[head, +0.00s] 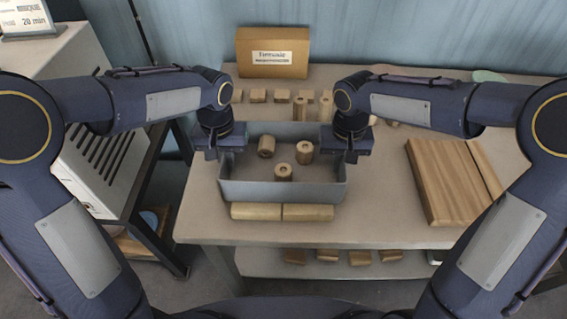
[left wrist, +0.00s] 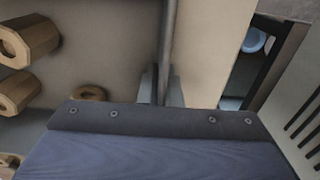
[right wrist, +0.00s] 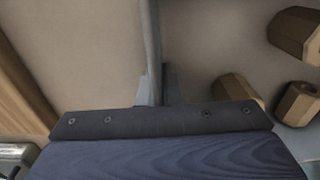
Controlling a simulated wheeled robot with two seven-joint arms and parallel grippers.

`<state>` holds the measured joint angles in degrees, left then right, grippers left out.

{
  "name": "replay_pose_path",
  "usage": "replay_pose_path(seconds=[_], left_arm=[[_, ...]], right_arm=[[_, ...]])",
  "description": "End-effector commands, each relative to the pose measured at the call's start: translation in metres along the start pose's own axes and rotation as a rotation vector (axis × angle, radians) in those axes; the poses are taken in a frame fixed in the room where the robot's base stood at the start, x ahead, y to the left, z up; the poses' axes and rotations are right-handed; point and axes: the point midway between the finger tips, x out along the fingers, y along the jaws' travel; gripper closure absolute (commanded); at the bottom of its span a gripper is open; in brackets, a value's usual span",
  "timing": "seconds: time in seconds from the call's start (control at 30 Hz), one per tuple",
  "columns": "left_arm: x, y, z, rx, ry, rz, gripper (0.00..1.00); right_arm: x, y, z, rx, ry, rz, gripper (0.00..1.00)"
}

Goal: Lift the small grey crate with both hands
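The small grey crate (head: 283,192) stands upright and level near the table's front edge, on or very close to the tabletop. Three wooden pieces with holes, such as this one (head: 304,152), are inside it. My left gripper (head: 222,158) is at the crate's left wall and my right gripper (head: 346,158) at its right wall. In the left wrist view my fingers (left wrist: 162,88) are close on both sides of the thin wall (left wrist: 169,40). In the right wrist view the fingers (right wrist: 158,88) likewise pinch the wall (right wrist: 151,40). The fingertips are hidden in the head view.
Wooden boards (head: 445,180) lie to the right, with bare tabletop (head: 385,185) between. A white slotted unit (head: 105,165) stands left of the table.

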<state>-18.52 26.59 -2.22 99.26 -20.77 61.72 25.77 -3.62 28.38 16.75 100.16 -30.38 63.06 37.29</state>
Motion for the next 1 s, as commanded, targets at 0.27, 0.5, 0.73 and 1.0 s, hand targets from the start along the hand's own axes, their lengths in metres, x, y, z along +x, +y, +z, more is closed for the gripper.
replay_pose_path(seconds=[0.27, 0.5, 0.73, 1.0], left_arm=[[-0.0005, -0.0001, -0.0003, 0.000, 0.001, 0.000, 1.00], [-0.0005, -0.0001, -0.0003, 0.000, 0.001, 0.000, 1.00], [-0.0006, -0.0001, -0.0003, 0.000, 0.001, 0.000, 1.00], [-0.0064, 0.0000, -0.0005, 0.000, 0.002, 0.001, 1.00]], right_arm=[[-0.0006, 0.0000, -0.0003, 0.000, 0.001, 0.000, 1.00], [-0.0007, 0.0000, -0.0003, 0.000, 0.001, 0.000, 1.00], [-0.0007, 0.0000, -0.0003, 0.000, 0.001, 0.000, 1.00], [-0.0066, -0.0002, -0.0006, 0.000, 0.003, -0.001, 1.00]])
